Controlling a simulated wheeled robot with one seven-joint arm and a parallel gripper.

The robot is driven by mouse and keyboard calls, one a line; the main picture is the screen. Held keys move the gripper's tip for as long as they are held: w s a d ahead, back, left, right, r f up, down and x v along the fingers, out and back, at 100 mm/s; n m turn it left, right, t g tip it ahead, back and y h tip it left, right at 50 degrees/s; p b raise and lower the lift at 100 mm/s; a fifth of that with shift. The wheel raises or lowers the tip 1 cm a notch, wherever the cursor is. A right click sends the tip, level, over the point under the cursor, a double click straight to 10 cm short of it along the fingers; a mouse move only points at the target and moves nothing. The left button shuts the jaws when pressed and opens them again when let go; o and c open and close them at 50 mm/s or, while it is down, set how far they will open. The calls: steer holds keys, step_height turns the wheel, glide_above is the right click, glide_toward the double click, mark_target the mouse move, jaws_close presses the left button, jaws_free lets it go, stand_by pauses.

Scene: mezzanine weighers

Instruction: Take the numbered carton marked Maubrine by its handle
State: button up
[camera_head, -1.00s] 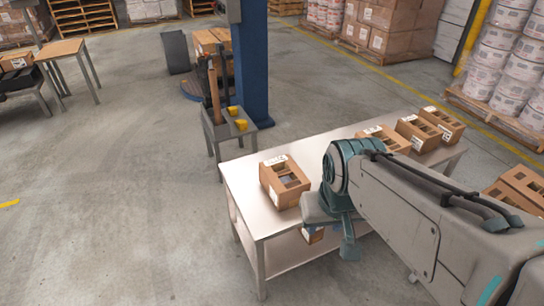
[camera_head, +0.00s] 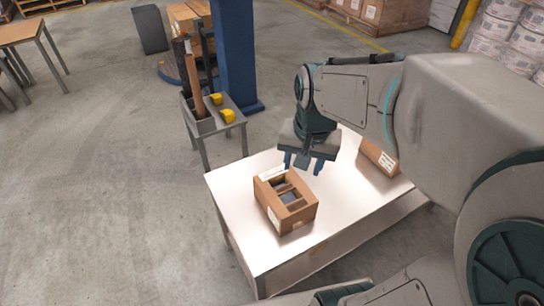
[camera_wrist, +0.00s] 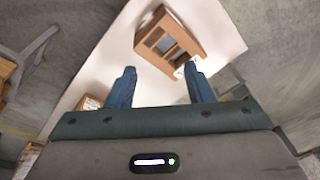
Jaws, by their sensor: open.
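A brown cardboard carton (camera_head: 286,207) with an open top, inner dividers and white labels stands near the left end of the pale table. The writing on its labels is too small to read, so I cannot tell whether it is marked Maubrine. My gripper (camera_head: 303,164) is open and empty above the table, just behind the carton and apart from it. In the wrist view the carton (camera_wrist: 170,40) shows beyond and between the two blue fingers (camera_wrist: 158,88). A second carton (camera_head: 379,160) with a white label stands farther right, partly hidden by my arm.
The table (camera_head: 237,178) has bare top around the near carton. A small grey stand (camera_head: 216,117) with yellow items is behind it, beside a blue column (camera_head: 234,60). Wooden tables (camera_head: 22,33) stand at far left. The floor between is clear.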

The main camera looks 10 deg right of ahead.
mark_target(285, 188)
steer(key=w+d+f+m+g+y+b, duration=0.15)
steer(key=w+f+m+b, duration=0.45)
steer(key=w+f+m, duration=0.65)
steer(key=f+n, duration=0.1)
steer(key=f, duration=0.2)
steer(key=w+a+f+b, duration=0.1)
steer(key=f, duration=0.2)
steer(key=w+f+n, duration=0.1)
steer(key=f, duration=0.3)
steer(key=shift+w+a+n+g, duration=0.1)
steer(key=shift+a+n+g, duration=0.05)
steer(key=shift+n+g, duration=0.2)
steer(key=f, duration=0.2)
steer(key=s+f+b, duration=0.1)
steer(key=f, duration=0.1)
steer(key=shift+w+f, duration=0.1)
steer(key=shift+f, duration=0.45)
jaws_close()
